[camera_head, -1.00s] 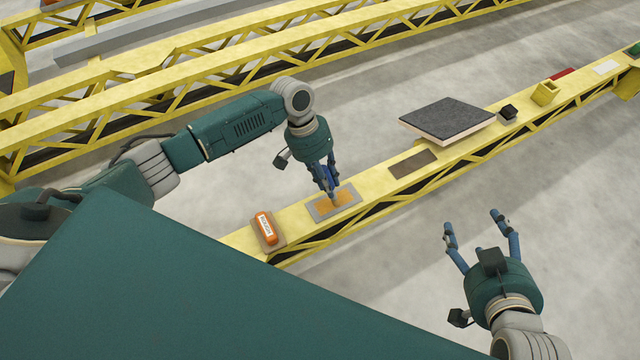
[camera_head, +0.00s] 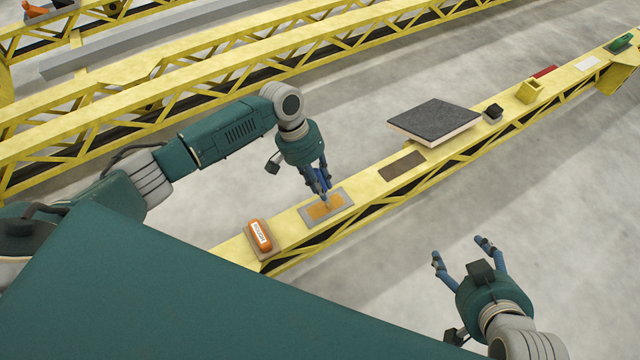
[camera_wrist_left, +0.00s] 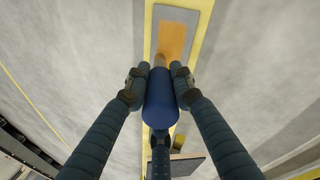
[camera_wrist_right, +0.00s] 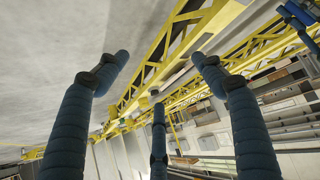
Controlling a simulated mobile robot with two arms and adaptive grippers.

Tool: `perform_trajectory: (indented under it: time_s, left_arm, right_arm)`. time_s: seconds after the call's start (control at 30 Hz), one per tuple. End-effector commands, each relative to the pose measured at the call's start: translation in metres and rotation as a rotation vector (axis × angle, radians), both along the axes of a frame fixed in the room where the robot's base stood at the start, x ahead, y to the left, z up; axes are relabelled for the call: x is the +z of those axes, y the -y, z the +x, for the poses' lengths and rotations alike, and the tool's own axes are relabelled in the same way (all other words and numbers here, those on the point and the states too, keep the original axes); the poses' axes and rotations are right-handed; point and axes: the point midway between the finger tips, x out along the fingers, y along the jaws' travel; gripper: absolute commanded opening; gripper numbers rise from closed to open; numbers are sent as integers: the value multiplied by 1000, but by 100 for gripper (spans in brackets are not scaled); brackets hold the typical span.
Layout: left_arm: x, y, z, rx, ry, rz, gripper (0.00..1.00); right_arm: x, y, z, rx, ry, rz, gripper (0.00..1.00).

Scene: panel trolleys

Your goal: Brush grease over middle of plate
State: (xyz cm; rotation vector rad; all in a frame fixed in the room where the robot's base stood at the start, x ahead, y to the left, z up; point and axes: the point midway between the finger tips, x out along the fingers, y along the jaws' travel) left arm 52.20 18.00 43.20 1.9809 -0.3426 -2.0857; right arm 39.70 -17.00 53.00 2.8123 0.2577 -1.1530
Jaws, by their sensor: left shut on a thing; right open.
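The grey plate (camera_head: 343,197) lies flat on the yellow beam, with an orange-brown grease patch (camera_head: 318,210) over its middle. The plate also shows at the top of the left wrist view (camera_wrist_left: 189,14), with the patch (camera_wrist_left: 171,38) on it. My left gripper (camera_head: 323,188) is above the plate, shut on a brush with a thick blue handle (camera_wrist_left: 160,105). The brush points down at the patch; its tip is too small to tell whether it touches. My right gripper (camera_head: 460,249) is open and empty, off to the right of the beam over the floor.
An orange labelled block (camera_head: 260,235) sits on the beam near the plate. Further along are a brown flat patch (camera_head: 402,166), a large dark-topped panel (camera_head: 434,120), a small black block (camera_head: 493,113) and a yellow box (camera_head: 530,91). Grey floor is clear beside the beam.

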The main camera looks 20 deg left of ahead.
Motion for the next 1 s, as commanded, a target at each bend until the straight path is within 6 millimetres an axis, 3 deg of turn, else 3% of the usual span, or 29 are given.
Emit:
perform_trajectory:
  time_s: [1.0]
  left_arm:
    - [19, 0, 0, 0, 0, -1, 0]
  right_arm:
    - [-38, 30, -93, -31, -394, -83, 68]
